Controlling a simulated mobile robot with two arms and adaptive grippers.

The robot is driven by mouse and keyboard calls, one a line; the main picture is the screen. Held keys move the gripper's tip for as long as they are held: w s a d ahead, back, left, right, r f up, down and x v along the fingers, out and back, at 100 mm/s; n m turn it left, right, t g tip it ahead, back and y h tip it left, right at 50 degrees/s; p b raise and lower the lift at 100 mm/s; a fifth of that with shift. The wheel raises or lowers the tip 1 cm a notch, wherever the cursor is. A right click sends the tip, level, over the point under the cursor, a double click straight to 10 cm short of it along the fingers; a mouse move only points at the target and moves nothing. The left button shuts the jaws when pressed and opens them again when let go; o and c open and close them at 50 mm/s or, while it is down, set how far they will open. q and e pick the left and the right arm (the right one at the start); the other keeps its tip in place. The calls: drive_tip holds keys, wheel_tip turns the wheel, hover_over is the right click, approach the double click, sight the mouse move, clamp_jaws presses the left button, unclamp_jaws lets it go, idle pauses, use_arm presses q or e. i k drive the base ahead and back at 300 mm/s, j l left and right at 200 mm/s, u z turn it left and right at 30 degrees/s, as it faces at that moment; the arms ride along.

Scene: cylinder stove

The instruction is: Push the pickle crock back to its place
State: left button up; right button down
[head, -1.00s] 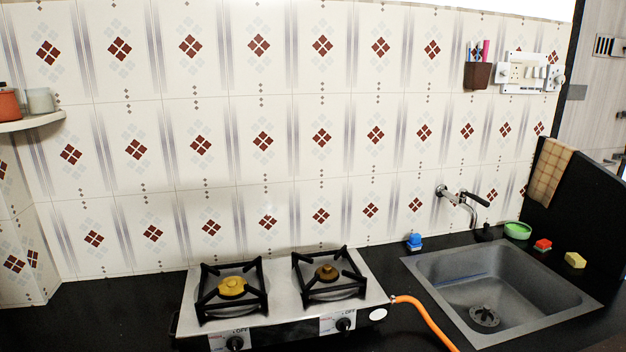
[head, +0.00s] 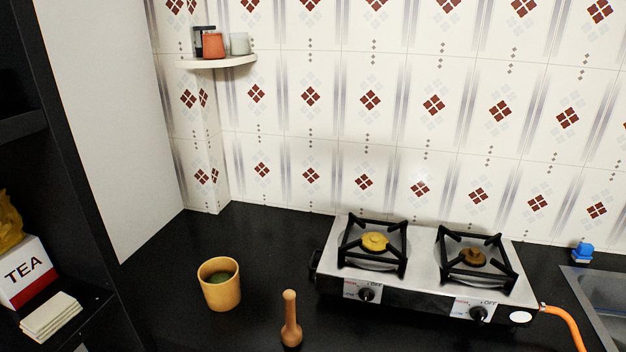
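A yellow-orange crock-like pot (head: 219,292) stands upright on the black counter, left of the stove, in the head view. Its top is open and something dark green shows inside. It looks like the pickle crock, though no label shows. Neither of my grippers is in view, and nothing touches the pot.
A wooden pestle-shaped tool (head: 291,322) stands between the pot and the two-burner stove (head: 420,284). Black shelves at left hold a TEA box (head: 27,272). A corner shelf (head: 222,62) holds small jars. The counter behind the pot is clear.

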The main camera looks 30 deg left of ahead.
sight(218, 276)
drive_tip(key=k+j+u, duration=0.1)
drive_tip(key=u, duration=1.3)
